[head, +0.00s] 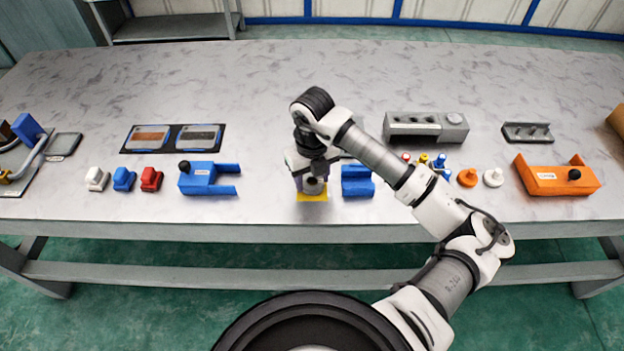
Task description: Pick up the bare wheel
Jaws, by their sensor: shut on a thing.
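My gripper (313,180) points down at the front middle of the table. It is shut on a small grey round piece that looks like the bare wheel (314,188). The fingers hide part of it. The wheel is over a yellow pad (312,198) near the table's front edge; I cannot tell whether it touches the pad or is just above it.
A blue block (357,182) stands close to the right of my gripper. A blue fork-shaped housing (203,178) is to the left. An orange housing (556,178), orange knob (467,178) and white knob (493,178) are to the right. The table's back (300,75) is clear.

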